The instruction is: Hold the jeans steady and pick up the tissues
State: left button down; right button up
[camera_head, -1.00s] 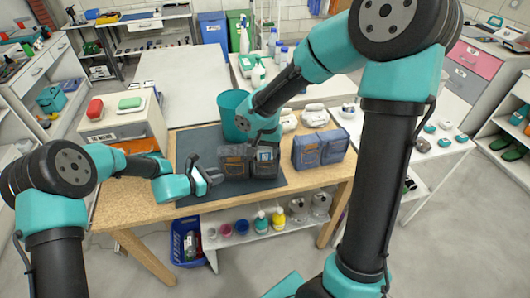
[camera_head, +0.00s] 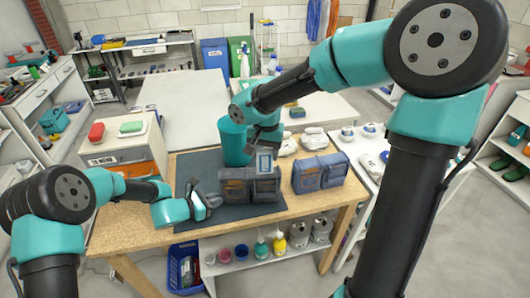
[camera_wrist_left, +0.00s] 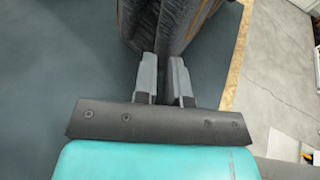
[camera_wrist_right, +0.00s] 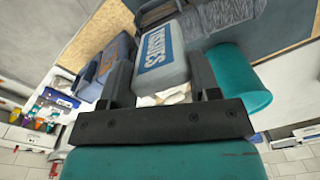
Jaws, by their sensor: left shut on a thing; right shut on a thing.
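Dark folded jeans (camera_head: 237,189) stand on the grey mat (camera_head: 201,163). My left gripper (camera_head: 213,201) is at their left end. In the left wrist view my left gripper (camera_wrist_left: 167,72) is shut on the edge of the jeans (camera_wrist_left: 160,22). The small white and blue tissues pack (camera_head: 264,163) is upright, just above the right part of the jeans. My right gripper (camera_wrist_right: 158,80) is shut on the tissues (camera_wrist_right: 163,52), whose label shows in the right wrist view. I cannot tell if the pack's lower end is fully clear of the jeans.
A second, bluer jeans bundle (camera_head: 318,173) stands to the right on the wooden table (camera_head: 135,215). A teal bin (camera_head: 233,142) is behind the dark jeans. White shoes (camera_head: 312,138) stand behind the bluer bundle. Bare mat lies left of the bin.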

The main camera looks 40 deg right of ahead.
pick_arm(q)
jog(key=c, duration=1.1)
grip_release()
jog(key=v, duration=1.2)
